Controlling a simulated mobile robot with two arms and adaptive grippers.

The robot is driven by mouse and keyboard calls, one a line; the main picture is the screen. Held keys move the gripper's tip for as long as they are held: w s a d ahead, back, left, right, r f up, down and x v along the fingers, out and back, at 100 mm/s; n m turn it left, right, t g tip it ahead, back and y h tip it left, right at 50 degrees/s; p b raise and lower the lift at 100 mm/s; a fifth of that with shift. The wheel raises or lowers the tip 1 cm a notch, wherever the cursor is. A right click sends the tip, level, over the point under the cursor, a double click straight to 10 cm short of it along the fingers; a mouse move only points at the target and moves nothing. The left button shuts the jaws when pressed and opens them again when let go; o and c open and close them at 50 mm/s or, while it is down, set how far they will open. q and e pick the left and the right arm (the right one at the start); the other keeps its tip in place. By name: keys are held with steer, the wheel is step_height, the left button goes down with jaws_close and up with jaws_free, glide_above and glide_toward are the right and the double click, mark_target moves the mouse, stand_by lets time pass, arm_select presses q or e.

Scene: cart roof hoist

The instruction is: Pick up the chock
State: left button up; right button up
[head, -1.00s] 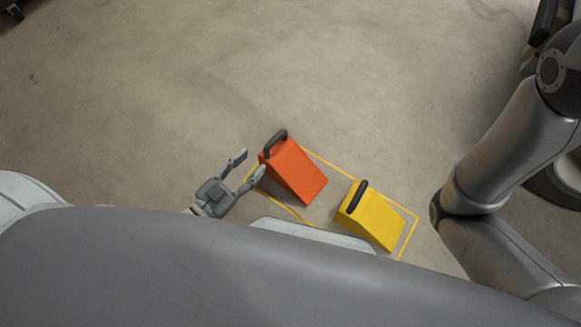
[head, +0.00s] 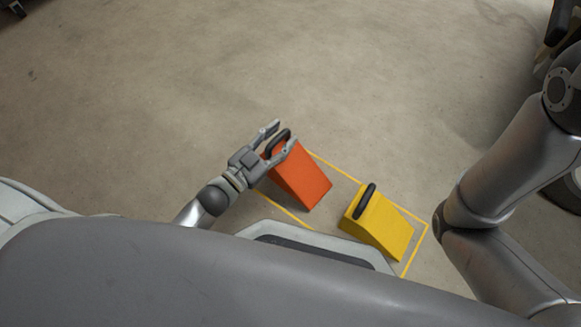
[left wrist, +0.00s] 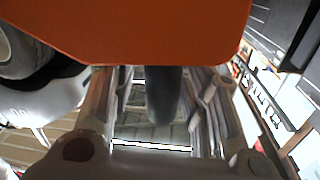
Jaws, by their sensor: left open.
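An orange wedge chock (head: 303,178) with a dark handle (head: 277,142) lies on the floor inside a yellow outline. A yellow chock (head: 381,224) with a dark handle (head: 366,200) lies to its right. My left gripper (head: 280,138) is open, with its fingers on either side of the orange chock's handle. In the left wrist view the orange chock (left wrist: 130,30) fills the top, and its dark handle (left wrist: 162,95) stands between the two open fingers. I cannot tell whether the fingers touch it. My right gripper is not in view.
Yellow floor lines (head: 338,171) frame the two chocks. The concrete floor (head: 200,90) beyond them is clear. A dark wheel (head: 14,8) shows at the top left corner.

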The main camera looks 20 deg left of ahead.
arm_select(q)
jaws_close()
stand_by(0.4)
steer(key=shift+r, duration=0.1)
